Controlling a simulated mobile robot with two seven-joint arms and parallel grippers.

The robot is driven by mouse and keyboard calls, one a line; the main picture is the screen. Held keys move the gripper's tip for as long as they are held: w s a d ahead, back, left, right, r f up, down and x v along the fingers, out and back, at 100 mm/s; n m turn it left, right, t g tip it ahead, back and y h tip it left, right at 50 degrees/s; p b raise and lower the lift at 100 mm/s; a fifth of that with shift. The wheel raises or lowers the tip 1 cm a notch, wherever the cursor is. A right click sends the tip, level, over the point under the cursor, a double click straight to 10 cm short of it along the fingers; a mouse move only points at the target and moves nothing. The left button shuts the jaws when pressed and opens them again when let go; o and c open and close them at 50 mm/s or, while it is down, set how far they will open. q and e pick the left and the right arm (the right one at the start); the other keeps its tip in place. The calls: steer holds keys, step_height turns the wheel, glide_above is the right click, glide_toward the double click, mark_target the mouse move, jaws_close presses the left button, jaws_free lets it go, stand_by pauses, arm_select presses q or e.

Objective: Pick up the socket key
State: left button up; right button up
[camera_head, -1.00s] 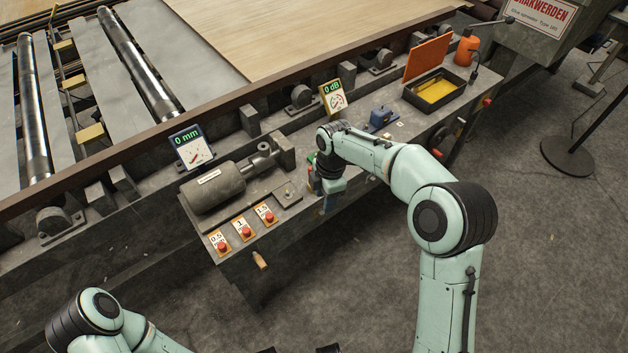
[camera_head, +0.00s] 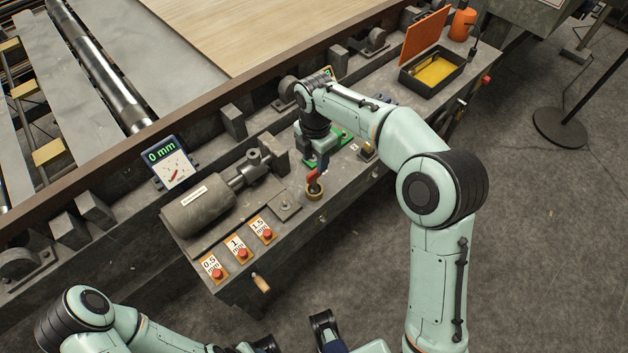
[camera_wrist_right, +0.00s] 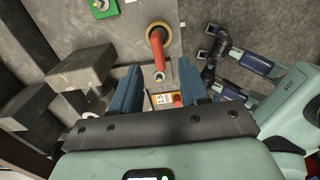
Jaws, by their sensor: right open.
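A red-handled tool, which looks to be the socket key (camera_head: 313,183), stands in a round brass-coloured ring on the console. In the right wrist view the socket key (camera_wrist_right: 157,52) shows its red shaft and a pale metal end. My right gripper (camera_head: 321,162) hangs just behind and above it, jaws open and empty. In the right wrist view the blue fingers of my right gripper (camera_wrist_right: 160,68) are spread, with the key's metal end showing in the gap. I cannot tell its depth there. My left gripper (camera_head: 294,335) is open and empty at the bottom edge.
A grey motor (camera_head: 200,207) and an orange-plated row of red buttons (camera_head: 243,253) are left of the key. A green plate (camera_head: 341,134) lies behind it. A black box with yellow lining (camera_head: 459,72) stands at the right. A gauge (camera_head: 172,165) stands behind the motor.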

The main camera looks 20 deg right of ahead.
mark_target(315, 171)
step_height(315, 171, down, 7)
steer(key=shift+w+b, duration=0.1)
steer(key=shift+b, duration=0.45)
jaws_close()
